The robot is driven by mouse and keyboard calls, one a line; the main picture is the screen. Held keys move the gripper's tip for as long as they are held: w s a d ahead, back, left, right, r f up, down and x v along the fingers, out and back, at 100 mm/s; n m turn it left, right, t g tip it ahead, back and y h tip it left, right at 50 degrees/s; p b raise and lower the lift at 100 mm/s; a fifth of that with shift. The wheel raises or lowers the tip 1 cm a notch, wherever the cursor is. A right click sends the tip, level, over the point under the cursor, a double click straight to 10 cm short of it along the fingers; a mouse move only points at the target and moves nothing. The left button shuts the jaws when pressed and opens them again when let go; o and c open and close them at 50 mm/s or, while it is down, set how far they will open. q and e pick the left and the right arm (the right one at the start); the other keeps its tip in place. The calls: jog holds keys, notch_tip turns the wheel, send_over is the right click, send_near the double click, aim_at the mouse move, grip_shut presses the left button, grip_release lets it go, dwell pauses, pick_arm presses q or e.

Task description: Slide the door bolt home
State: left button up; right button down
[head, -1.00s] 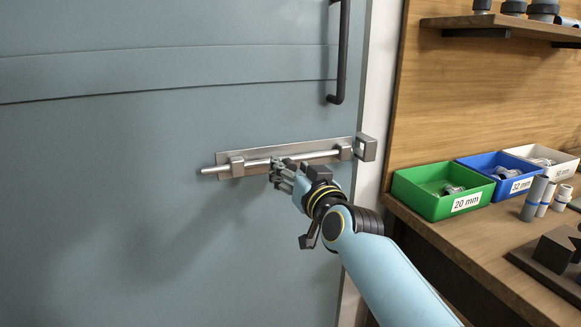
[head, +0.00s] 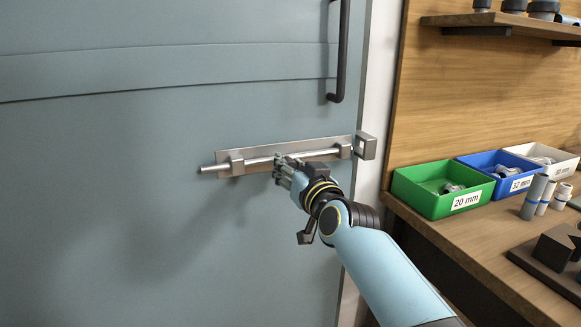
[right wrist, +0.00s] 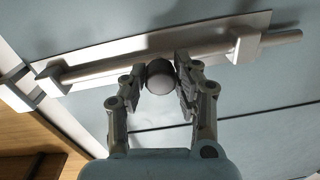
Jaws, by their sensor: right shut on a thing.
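The door bolt is a round metal rod (head: 312,154) on a flat plate (head: 262,146) across the blue-grey door. It runs through a left bracket (head: 237,165) and a right bracket (head: 345,150). Its left end sticks out past the plate. A square keeper (head: 366,146) sits on the frame at the right; I cannot clearly tell whether the rod's right end enters it. My right gripper (head: 282,166) is at the middle of the rod. In the right wrist view its fingers are shut on the bolt's round knob (right wrist: 160,77). My left gripper is not in view.
A black door handle (head: 339,60) hangs above the bolt. To the right, a wooden bench holds a green bin (head: 425,203), a blue bin (head: 480,160), a white bin (head: 562,170) and grey pipe pieces (head: 533,198). A shelf (head: 500,24) is above. The door's left side is clear.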

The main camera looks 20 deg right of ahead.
aim_at(307, 156)
jog(key=d+b, duration=0.1)
jog(key=d, duration=0.4)
jog(key=shift+w+d, duration=0.1)
jog(key=c, duration=1.4)
grip_release()
jog(key=o, duration=0.4)
jog(key=shift+d, duration=0.2)
jog(key=shift+a, duration=0.1)
